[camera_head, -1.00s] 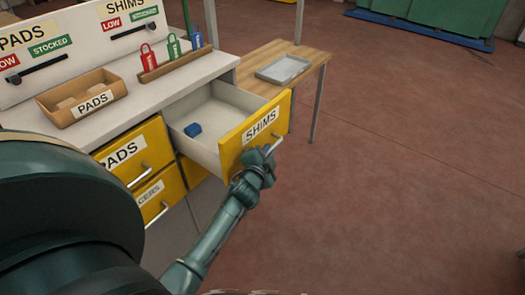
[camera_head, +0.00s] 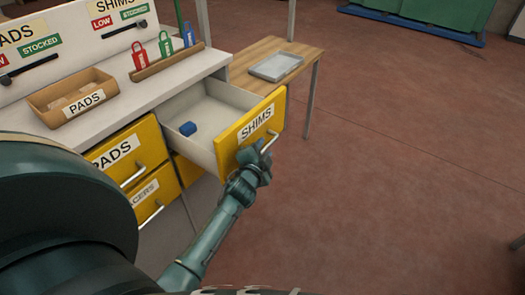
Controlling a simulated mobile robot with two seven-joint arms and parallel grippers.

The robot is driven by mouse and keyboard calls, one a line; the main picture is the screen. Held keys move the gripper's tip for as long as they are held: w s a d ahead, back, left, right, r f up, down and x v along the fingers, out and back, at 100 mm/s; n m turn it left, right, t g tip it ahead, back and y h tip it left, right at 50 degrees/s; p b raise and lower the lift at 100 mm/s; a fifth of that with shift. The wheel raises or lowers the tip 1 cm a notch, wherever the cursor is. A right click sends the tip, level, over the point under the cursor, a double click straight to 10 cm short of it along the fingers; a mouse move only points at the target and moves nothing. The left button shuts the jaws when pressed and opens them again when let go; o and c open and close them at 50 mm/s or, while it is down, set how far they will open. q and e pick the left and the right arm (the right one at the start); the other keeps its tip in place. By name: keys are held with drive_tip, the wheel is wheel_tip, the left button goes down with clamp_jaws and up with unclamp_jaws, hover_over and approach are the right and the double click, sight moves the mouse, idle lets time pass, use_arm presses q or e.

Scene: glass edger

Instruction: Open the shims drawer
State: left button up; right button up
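The shims drawer (camera_head: 233,141) is pulled well out of the white-topped cabinet, and its yellow front bears a SHIMS label. A small blue object (camera_head: 187,128) lies inside it, and the rest of its floor that shows is bare. My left gripper (camera_head: 261,158) is at the drawer's bar handle (camera_head: 269,143), with its fingers closed around it as far as I can see. The fingertips are small and partly hidden by the hand. My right gripper is not in view.
The yellow pads drawer (camera_head: 154,148) and the drawer below it (camera_head: 162,190) are shut. A cardboard PADS bin (camera_head: 52,104) and a holder with coloured tags (camera_head: 166,66) stand on top. A wooden table (camera_head: 300,54) with a grey tray (camera_head: 275,66) stands behind.

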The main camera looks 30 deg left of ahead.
use_arm(q)
drive_tip(key=shift+s, duration=0.15)
drive_tip(key=v, duration=1.3)
drive_tip(key=s+d+f+n+g+h+p, duration=0.1)
drive_tip(key=s+d+f+n+g+h, duration=0.3)
drive_tip(key=s+d+f+h, duration=0.3)
drive_tip(key=s+d+f+n, duration=0.1)
drive_tip(key=s+d, duration=0.4)
drive_tip(key=d, duration=0.1)
drive_tip(key=shift+s+d+n, duration=0.2)
drive_tip(key=shift+d+n, duration=0.15)
drive_tip(key=shift+n, duration=0.05)
drive_tip(key=shift+f, duration=0.15)
idle(0.4)
